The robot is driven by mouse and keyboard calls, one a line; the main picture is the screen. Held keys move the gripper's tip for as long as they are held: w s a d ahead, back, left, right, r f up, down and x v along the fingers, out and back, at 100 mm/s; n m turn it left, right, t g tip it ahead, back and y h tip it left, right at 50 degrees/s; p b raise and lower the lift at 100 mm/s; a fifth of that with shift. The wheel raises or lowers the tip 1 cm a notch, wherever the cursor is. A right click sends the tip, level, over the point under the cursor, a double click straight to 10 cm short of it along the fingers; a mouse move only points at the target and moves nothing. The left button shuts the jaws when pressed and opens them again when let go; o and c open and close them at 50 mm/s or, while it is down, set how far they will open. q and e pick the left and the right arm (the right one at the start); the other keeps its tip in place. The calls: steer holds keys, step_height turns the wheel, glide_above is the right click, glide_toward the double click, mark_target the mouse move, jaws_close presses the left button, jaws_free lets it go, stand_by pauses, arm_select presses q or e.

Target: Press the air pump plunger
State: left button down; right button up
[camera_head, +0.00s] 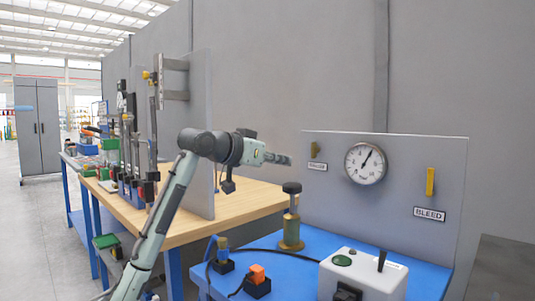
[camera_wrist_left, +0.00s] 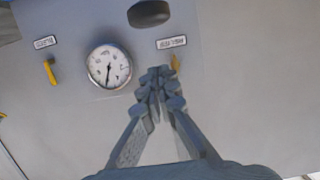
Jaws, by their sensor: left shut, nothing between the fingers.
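The air pump (camera_head: 291,230) stands on the blue bench in the head view. It has a brass body and a thin rod topped by a black plunger knob (camera_head: 291,187). The plunger is up, with rod showing below the knob. A dark rounded knob (camera_wrist_left: 150,13), apparently the plunger's, shows at the top edge of the left wrist view. My left gripper (camera_head: 288,160) is shut and empty, pointing right, and appears above the knob with a gap. Its closed fingers (camera_wrist_left: 160,82) also show in the wrist view. My right gripper is not in view.
A grey panel behind carries a round gauge (camera_head: 365,163), a yellow BLEED lever (camera_head: 430,182) and a smaller yellow lever (camera_head: 314,150). A white control box (camera_head: 362,278), an orange-topped block (camera_head: 257,281) and black cables lie on the blue bench (camera_head: 330,242). A wooden table (camera_head: 245,199) adjoins at left.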

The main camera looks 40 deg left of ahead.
mark_target(286, 190)
arm_select(q)
steer(key=shift+x, duration=1)
step_height(286, 190, down, 3)
steer(key=shift+s+r, duration=0.1)
steer(key=shift+f, duration=0.6)
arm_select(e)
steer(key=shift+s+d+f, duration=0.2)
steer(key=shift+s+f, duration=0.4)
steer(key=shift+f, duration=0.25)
